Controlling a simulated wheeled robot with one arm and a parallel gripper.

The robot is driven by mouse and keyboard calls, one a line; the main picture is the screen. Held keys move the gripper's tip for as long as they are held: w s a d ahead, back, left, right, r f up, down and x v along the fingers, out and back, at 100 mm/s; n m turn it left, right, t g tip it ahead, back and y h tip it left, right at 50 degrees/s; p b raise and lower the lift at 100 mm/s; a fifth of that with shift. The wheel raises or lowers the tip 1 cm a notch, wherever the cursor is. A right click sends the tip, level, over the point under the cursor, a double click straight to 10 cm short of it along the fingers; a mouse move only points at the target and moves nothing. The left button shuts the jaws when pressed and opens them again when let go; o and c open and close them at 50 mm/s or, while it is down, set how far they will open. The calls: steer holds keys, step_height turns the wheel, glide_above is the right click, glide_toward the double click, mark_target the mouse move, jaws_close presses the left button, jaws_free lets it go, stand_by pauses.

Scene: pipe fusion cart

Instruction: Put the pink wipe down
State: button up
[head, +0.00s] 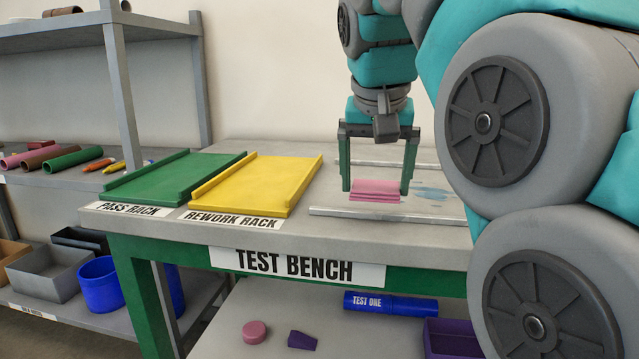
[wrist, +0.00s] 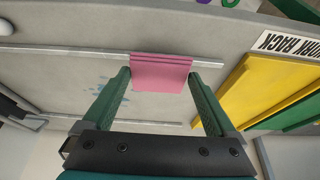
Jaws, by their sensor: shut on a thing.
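The pink wipe (head: 375,188) is a folded, flat cloth at my gripper's fingertips, over the test bench's grey top (head: 330,150). My gripper (head: 376,192) points down with its green fingers spread to the wipe's width, one at each side edge, shut on it. In the wrist view the pink wipe (wrist: 161,72) spans between the fingertips (wrist: 158,76) and covers part of a metal rail. I cannot tell whether the wipe touches the bench top or is slightly above it.
The yellow rework rack (head: 257,184) and green pass rack (head: 175,178) lie left of my gripper. A metal rail (head: 345,213) runs near the bench's front edge. Bluish smears (head: 432,193) mark the top right of the wipe. A shelf unit (head: 128,95) stands at left.

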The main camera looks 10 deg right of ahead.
glide_above(360, 206)
steer(key=shift+f+p, duration=0.35)
steer(key=shift+p, duration=0.05)
steer(key=shift+f, duration=1.8)
steer(key=shift+f, duration=0.1)
steer(key=o, duration=1.1)
steer(key=shift+v, duration=1)
steer(key=p+v, duration=0.1)
steer(key=v, duration=0.5)
steer(key=shift+w+p, duration=0.1)
steer(key=shift+p, duration=0.3)
steer(key=shift+f, duration=0.1)
